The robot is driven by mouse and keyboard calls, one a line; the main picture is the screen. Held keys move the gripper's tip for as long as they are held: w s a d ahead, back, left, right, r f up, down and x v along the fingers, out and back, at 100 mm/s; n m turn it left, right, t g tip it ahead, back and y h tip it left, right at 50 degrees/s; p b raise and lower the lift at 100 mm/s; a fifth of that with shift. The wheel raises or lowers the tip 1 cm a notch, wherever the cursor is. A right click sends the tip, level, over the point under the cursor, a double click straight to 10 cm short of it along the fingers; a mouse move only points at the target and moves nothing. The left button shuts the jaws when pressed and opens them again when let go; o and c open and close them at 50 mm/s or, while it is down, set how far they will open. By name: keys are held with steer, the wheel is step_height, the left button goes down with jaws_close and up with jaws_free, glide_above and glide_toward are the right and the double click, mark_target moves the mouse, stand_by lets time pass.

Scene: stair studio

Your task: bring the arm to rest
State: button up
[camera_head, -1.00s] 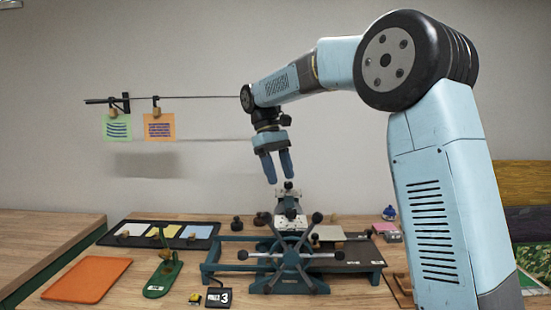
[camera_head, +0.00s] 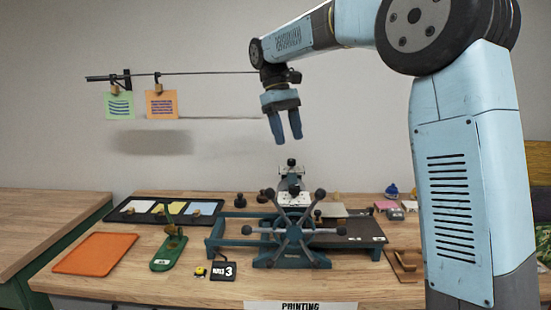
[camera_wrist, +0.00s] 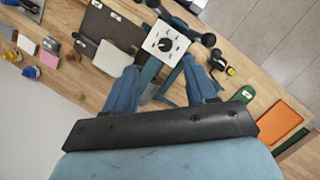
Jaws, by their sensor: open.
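My gripper (camera_head: 284,125) hangs from my light-blue arm, fingers pointing down, in the air above the printing press (camera_head: 290,230) in the head view. Its two blue fingers are apart with nothing between them. In the wrist view the fingers (camera_wrist: 162,92) also stand open, with the press's white plate (camera_wrist: 166,44) below and between them. The press has a spoked wheel with dark knobs and a dark flat bed.
An orange mat (camera_head: 96,253), a green tool base (camera_head: 168,252) and a black number-3 sign (camera_head: 223,271) lie on the wooden table. A black tray (camera_head: 130,215) holds coloured cards. Two clipped prints (camera_head: 161,105) hang from a rod at the left.

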steer(key=s+d+f+m+t+y, duration=0.1)
steer(key=s+d+f+m+t, duration=0.15)
steer(key=s+d, duration=0.65)
steer(key=s+d+f+m+t+y, duration=0.1)
steer(key=s+d+m+t, duration=0.2)
steer(key=s+d, duration=0.7)
steer(key=s+d+f+m+t, duration=0.1)
steer(key=s+f+m+t, duration=0.1)
steer(key=s+f, duration=0.4)
steer(key=s, duration=0.3)
steer(key=shift+f+m+t+y, duration=0.2)
steer(key=shift+m+t+y, duration=0.15)
steer(key=shift+y, duration=0.05)
steer(key=shift+c, duration=0.4)
